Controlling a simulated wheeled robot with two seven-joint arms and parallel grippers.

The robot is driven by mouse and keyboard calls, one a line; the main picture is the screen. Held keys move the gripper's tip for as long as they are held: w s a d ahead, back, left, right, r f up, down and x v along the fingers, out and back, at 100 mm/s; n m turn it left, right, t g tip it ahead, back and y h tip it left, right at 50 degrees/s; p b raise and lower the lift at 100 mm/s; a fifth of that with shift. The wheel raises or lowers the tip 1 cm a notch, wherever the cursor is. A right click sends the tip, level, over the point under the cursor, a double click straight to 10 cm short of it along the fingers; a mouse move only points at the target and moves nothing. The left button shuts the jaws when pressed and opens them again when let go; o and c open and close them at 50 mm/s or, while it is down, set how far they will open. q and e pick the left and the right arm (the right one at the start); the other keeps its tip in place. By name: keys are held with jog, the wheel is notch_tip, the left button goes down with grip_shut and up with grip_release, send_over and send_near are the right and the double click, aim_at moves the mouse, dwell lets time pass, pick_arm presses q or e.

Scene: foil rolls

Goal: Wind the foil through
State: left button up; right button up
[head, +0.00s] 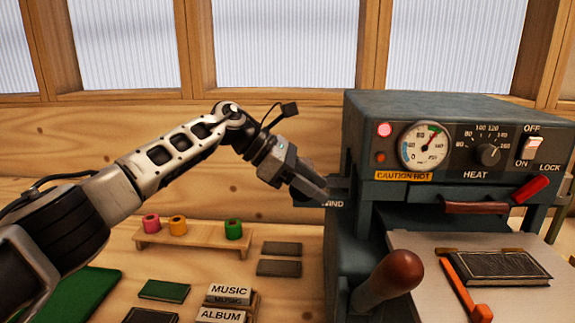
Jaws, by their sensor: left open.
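The hot foil press (365,125) stands at the right, dark grey, with a "WIND" label (332,204) on its left side. A dark part (339,184) sticks out just above that label. My left gripper (322,192) is open with its fingertips at this dark part; I cannot tell whether they touch it. The fingers partly hide the area. Foil inside the press is not visible. My right gripper is not in view.
A brown-knobbed lever (392,272) juts out at the press's front. A dark book (495,267) lies on the press bed (420,243) by an orange bar (462,287).

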pick_arm(q)
jog(key=b+v, duration=0.1)
jog(key=v, duration=1.4)
jog(key=shift+a, duration=0.2)
